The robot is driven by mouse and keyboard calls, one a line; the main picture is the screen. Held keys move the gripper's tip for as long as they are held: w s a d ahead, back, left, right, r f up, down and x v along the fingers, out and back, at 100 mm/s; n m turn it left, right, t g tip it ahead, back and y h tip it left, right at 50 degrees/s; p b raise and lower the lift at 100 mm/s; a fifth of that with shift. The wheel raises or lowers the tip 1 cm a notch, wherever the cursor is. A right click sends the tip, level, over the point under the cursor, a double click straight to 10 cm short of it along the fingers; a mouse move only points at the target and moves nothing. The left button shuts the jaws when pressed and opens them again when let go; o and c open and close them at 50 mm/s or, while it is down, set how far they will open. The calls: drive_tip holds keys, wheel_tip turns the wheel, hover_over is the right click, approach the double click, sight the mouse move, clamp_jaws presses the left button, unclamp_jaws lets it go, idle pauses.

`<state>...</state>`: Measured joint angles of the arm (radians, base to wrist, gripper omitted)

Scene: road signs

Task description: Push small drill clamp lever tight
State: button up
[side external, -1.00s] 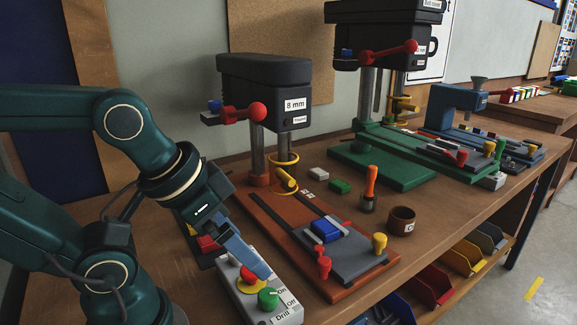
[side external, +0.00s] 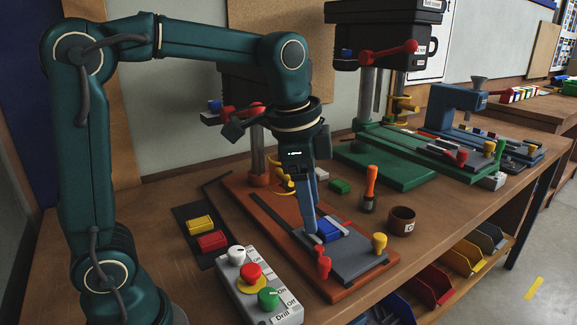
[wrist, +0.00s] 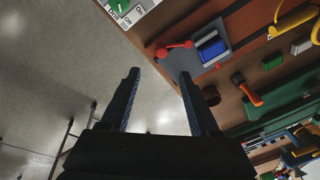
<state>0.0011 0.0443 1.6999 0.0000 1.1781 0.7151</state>
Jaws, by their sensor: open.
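The small drill's orange base (side external: 345,286) carries a grey vise (side external: 345,262) holding a blue block (side external: 327,229). A red clamp lever (side external: 323,262) with a ball end stands at the vise's front left; it also shows in the wrist view (wrist: 175,48), beside the blue block (wrist: 210,48). My gripper (side external: 310,228) points down over the vise, by the blue block and behind the red lever. In the wrist view my gripper (wrist: 160,73) has its fingers apart with nothing between them. My arm hides most of the drill head.
A control box (side external: 262,291) with green and red knobs stands left of the base. A yellow knob (side external: 379,242), brown cup (side external: 402,219) and orange-handled tool (side external: 370,187) are to the right. A larger green drill base (side external: 390,165) stands behind. Coloured bins hang below the front edge.

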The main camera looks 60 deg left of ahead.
sight(324, 260)
drive_tip(key=w+f, duration=0.1)
drive_tip(key=f, duration=0.1)
drive_tip(key=w+f+g, duration=0.1)
drive_tip(key=f, duration=0.1)
drive_tip(key=w+f+g, duration=0.1)
drive_tip(key=f, duration=0.2)
drive_tip(key=shift+w+m, duration=0.4)
drive_tip(key=shift+g, duration=0.3)
drive_tip(key=shift+f, duration=2.7)
clamp_jaws()
drive_tip(key=shift+r, duration=0.1)
